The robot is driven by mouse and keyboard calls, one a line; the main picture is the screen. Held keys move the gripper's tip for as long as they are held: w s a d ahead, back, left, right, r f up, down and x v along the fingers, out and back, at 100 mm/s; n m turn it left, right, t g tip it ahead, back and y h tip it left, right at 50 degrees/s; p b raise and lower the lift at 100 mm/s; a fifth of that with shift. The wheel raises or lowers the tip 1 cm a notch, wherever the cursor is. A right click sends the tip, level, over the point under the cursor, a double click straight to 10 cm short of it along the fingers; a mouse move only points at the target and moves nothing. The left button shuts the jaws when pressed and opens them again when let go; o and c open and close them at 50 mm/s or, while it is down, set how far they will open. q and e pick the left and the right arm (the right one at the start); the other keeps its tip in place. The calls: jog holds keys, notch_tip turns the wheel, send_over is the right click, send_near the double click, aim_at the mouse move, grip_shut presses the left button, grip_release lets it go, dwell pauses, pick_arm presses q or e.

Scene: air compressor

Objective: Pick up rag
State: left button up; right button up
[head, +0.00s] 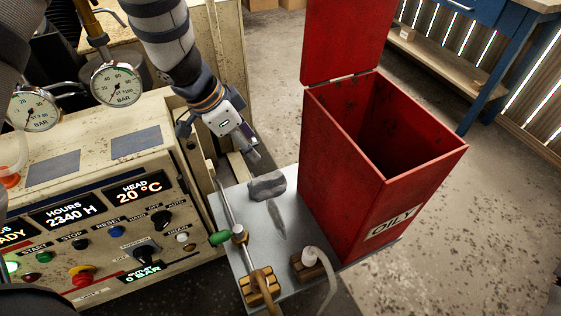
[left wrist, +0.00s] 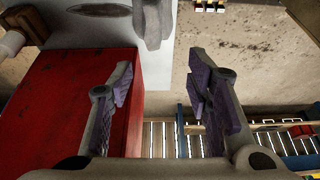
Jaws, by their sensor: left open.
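The rag (head: 267,186) is a crumpled grey lump lying on the light grey plate (head: 228,206), beside the red bin. My left gripper (head: 248,146) is above and behind the rag in the head view, apart from it, pointing down. In the left wrist view its two purple-padded fingers (left wrist: 160,85) are spread wide with nothing between them. A pale grey shape (left wrist: 152,22) at the top of that view may be the rag; I cannot tell for sure. My right gripper is not in view.
The open red bin (head: 345,180) marked OILY stands right of the rag. The compressor control panel (head: 100,215) is on the left. A green-tipped lever (head: 219,238) and brass fittings (head: 259,287) stand on the plate's front part. A blue workbench (head: 490,60) is at the back right.

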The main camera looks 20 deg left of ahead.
pick_arm(q)
jog(key=b, duration=0.1)
send_over(267, 177)
jog(key=s+a, duration=0.1)
jog(key=a, duration=0.1)
notch_tip(267, 177, down, 6)
jog(key=shift+s+f, duration=0.1)
jog(key=shift+f, duration=0.05)
jog(key=x, duration=0.5)
jog(key=shift+s+f+b, duration=0.1)
jog(key=shift+s+b, duration=0.25)
jog(key=shift+s, duration=0.05)
jog(key=shift+w+d+f, duration=0.1)
jog(key=shift+d+f, duration=0.05)
grip_shut()
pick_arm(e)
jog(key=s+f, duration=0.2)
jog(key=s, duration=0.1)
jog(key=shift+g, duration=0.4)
